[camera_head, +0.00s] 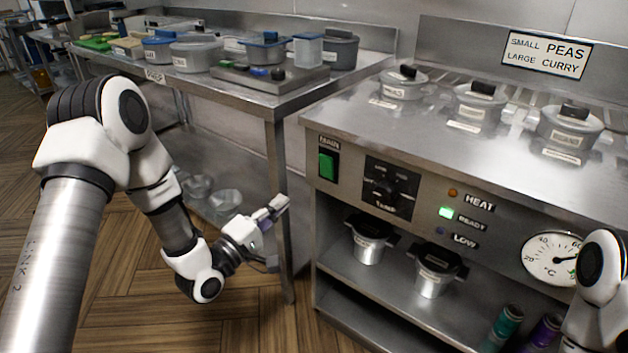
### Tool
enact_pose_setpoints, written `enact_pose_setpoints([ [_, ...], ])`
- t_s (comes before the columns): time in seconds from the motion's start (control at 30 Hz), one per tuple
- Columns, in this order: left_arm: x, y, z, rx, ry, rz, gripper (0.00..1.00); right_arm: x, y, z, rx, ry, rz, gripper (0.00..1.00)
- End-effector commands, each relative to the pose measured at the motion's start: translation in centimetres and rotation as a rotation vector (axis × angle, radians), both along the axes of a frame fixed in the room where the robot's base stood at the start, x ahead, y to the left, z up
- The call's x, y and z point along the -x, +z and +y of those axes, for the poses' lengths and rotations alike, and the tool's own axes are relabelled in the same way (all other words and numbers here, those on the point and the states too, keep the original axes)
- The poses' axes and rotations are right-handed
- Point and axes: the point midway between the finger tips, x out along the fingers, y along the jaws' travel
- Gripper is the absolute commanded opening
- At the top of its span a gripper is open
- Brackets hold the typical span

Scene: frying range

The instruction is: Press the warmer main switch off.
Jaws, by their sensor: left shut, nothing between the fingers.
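The warmer main switch (328,164) is a green rocker under a "MAIN" label, at the left end of the warmer's steel front panel (345,190). The temperature knob (386,187) sits right of it on a dark plate. The green "READY" lamp (446,212) is lit; the "HEAT" and "LOW" lamps look dim. My left gripper (277,208) is shut and empty, left of and below the switch, apart from the panel. Part of my right arm shows at the lower right edge; its gripper is out of view.
Lidded pots (478,102) stand on the warmer top. Two small pots (370,238) and several cans (506,322) are on the shelf below. A dial gauge (552,259) is at the panel's right. A steel prep table (255,105) with containers stands behind my left gripper.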

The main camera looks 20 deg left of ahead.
Motion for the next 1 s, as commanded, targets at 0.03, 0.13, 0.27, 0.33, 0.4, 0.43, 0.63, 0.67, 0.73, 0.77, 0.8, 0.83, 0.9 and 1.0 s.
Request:
enact_pose_setpoints([
  [0.03,0.0,0.1,0.0,0.0,0.0,0.001,0.0,0.0,0.2,0.0,0.0,0.0,-0.001,1.0],
  [0.13,0.0,0.1,0.0,-0.001,0.001,0.003,0.0,0.0,0.2,0.0,0.0,0.001,-0.001,1.0],
  [0.27,-0.3,0.1,-0.1,-0.003,0.0,0.002,0.0,0.0,0.2,0.0,0.0,0.001,-0.001,1.0],
  [0.33,-0.8,0.1,-0.4,-0.004,-0.001,0.003,0.0,0.0,0.1,0.0,0.0,0.001,-0.001,1.0],
  [0.4,-1.7,0.3,-0.7,-0.006,-0.002,0.002,0.0,0.0,0.0,0.0,0.0,0.001,0.0,1.0],
  [0.43,-2.2,0.3,-0.9,-0.006,-0.003,0.001,0.0,0.0,-0.1,0.0,0.0,0.001,0.0,1.0],
  [0.63,-6.2,1.0,-2.4,-0.006,-0.002,0.0,0.0,0.0,-0.4,0.0,0.0,0.001,0.0,1.0],
  [0.67,-6.8,1.1,-2.6,-0.006,-0.003,0.001,0.0,0.0,-0.5,0.0,0.0,0.001,0.0,1.0],
  [0.73,-8.3,1.3,-3.1,-0.006,-0.002,0.0,0.0,0.0,-0.6,0.0,0.0,0.001,0.0,1.0],
  [0.77,-8.9,1.4,-3.3,-0.005,-0.001,0.0,0.0,0.0,-0.7,0.0,0.0,0.001,0.0,1.0],
  [0.8,-9.6,1.6,-3.7,-0.005,-0.001,0.001,0.0,0.0,-0.7,0.0,0.0,0.001,0.0,1.0],
  [0.83,-10.2,1.6,-3.8,-0.005,-0.001,0.0,0.0,0.0,-0.8,0.0,0.0,0.001,0.0,1.0],
  [0.9,-11.3,1.8,-4.2,-0.004,0.0,0.002,0.0,0.0,-0.9,0.0,0.0,0.001,0.0,1.0],
  [1.0,-12.4,2.0,-4.6,-0.002,-0.001,0.003,0.0,0.0,-1.0,0.0,0.0,0.001,0.0,1.0],
])
